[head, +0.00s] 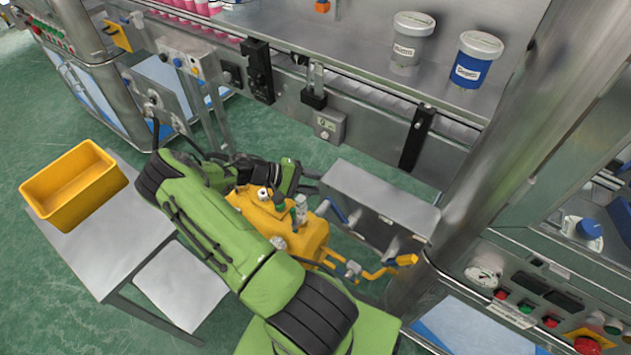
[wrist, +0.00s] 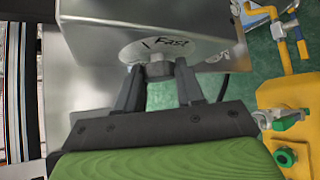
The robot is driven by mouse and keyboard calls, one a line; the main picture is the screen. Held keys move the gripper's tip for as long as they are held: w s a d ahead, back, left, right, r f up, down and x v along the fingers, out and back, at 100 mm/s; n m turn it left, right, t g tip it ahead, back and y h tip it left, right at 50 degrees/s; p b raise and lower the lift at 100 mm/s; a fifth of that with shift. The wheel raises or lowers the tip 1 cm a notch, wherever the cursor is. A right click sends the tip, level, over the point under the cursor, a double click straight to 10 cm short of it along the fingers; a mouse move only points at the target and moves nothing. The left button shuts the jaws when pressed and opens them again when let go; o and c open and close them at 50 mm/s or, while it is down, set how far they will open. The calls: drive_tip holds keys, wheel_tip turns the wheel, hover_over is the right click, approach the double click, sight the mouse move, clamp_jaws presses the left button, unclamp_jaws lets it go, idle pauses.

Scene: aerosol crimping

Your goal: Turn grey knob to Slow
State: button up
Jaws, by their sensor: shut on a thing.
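The grey knob (wrist: 158,69) shows in the wrist view on the face of a metal box (wrist: 190,22). Behind it is a round pale dial plate (wrist: 150,50) with the handwritten word "Fast" and a short mark line. No "Slow" lettering is readable. My gripper (wrist: 160,80) has its two dark fingers on either side of the knob and is shut on it. In the head view the metal box (head: 375,195) stands right of my green arm. The knob is not visible there, and the fingers cannot be made out clearly.
A yellow machine (head: 312,240) with valves and pipes sits close below the box. A yellow bin (head: 72,185) stands on a metal table (head: 95,245) at left. A grey tub (head: 408,45) and a blue tub (head: 472,65) stand on the steel counter behind.

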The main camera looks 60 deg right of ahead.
drive_tip(key=o, duration=1)
drive_tip(key=shift+o, duration=0.2)
drive_tip(key=p+v, duration=0.1)
drive_tip(key=v, duration=1.4)
drive_tip(key=shift+w+p, duration=0.35)
drive_tip(key=shift+p, duration=0.05)
drive_tip(key=shift+a+r, duration=0.1)
drive_tip(key=shift+a, duration=0.05)
